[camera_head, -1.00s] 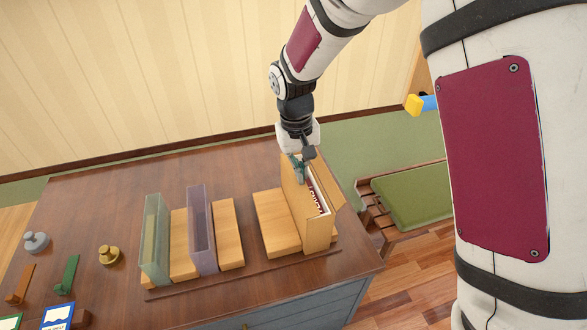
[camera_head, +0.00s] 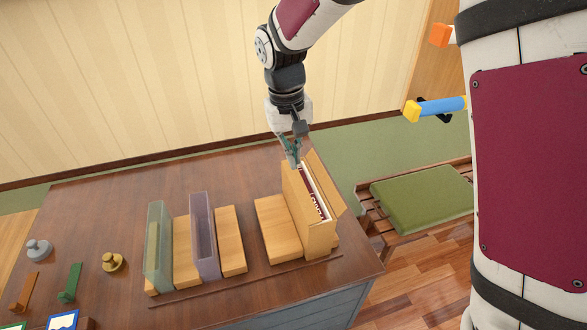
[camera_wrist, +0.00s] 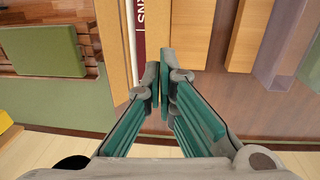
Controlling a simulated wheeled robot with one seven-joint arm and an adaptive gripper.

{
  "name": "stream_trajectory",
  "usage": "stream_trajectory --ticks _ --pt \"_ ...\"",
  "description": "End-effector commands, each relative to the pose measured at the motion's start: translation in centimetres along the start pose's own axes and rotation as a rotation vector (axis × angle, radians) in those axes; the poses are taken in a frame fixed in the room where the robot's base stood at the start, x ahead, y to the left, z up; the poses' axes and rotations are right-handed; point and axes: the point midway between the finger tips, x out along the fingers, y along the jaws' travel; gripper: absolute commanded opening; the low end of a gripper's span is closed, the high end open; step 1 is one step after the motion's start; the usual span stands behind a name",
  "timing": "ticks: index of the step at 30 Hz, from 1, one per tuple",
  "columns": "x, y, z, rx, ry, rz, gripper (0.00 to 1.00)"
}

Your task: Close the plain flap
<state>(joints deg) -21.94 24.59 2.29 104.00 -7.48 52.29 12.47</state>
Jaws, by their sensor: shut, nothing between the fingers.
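A narrow tan box (camera_head: 319,238) stands at the right end of the row on the desk, open at the top. A dark red and white book with lettering (camera_head: 314,194) is inside. A plain tan flap (camera_head: 328,182) runs along the box's right side and leans outward, open. In the wrist view, the flap seems to be the tan strip (camera_wrist: 113,50) left of the book. My gripper (camera_head: 294,162) has green fingers and is shut and empty near the far end of the box. Its fingertips (camera_wrist: 160,85) show beside the book's end; whether they touch the box I cannot tell.
Wooden blocks (camera_head: 230,240), a purple clear holder (camera_head: 203,235) and a green clear holder (camera_head: 158,250) stand left of the box. A brass knob (camera_head: 113,262) is farther left. A bench with a green cushion (camera_head: 420,200) stands right of the desk.

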Motion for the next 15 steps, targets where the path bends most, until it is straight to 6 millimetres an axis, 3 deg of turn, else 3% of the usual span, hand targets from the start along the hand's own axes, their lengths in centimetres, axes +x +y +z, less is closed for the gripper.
stream_trajectory --ticks 3,10,15 --pt "-2.3 -0.1 -0.4 -0.001 0.006 -0.001 0.0" --pt "-5.3 -0.2 -0.2 -0.001 0.002 -0.002 0.0" --pt "-5.7 -0.2 1.4 -0.003 -0.001 0.017 0.36"
